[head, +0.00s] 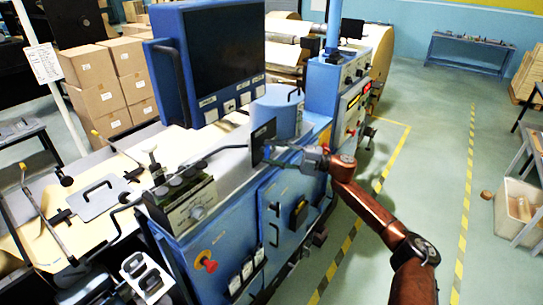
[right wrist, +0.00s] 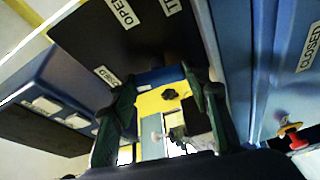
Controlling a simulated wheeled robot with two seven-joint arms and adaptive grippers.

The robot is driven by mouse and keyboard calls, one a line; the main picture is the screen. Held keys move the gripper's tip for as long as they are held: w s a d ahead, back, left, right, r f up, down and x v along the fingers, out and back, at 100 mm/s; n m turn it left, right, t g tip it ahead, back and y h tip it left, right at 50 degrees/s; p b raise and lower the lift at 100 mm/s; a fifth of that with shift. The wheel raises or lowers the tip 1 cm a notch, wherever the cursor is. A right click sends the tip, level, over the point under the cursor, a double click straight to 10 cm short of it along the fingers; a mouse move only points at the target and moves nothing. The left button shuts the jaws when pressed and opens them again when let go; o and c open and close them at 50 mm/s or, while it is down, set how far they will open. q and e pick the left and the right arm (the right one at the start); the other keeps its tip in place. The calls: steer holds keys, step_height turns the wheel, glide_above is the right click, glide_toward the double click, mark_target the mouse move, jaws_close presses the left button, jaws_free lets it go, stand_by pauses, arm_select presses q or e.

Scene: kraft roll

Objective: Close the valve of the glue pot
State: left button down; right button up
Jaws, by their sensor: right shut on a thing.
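The glue pot (head: 277,112) is a blue cylinder with a handle on its lid, standing on the blue machine. A black plate (head: 262,140) is on the machine's side just below it. My right gripper (head: 270,152) is at this plate, its arm coming in from the right. It is shut on what seems to be the valve handle, which the fingers mostly hide. In the right wrist view, the black plate (right wrist: 140,45) bears OPEN and CLOSED labels, and both fingers of the gripper (right wrist: 165,105) show below it. The valve's exact angle cannot be told. My left gripper is not in view.
A dark screen (head: 225,55) stands behind the pot, and a blue column with buttons (head: 335,85) rises to its right. A grey control box (head: 190,205) and a red knob (head: 207,262) are at front left. The green floor (head: 430,150) at the right is mostly free.

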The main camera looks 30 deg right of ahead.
steer(key=shift+n+g+h, duration=0.3)
steer(key=shift+n, duration=0.7)
steer(key=shift+b, duration=0.3)
steer(key=o, duration=1.2)
steer(key=shift+c, duration=0.2)
steer(key=v, duration=1.2)
steer(key=shift+r, duration=0.1)
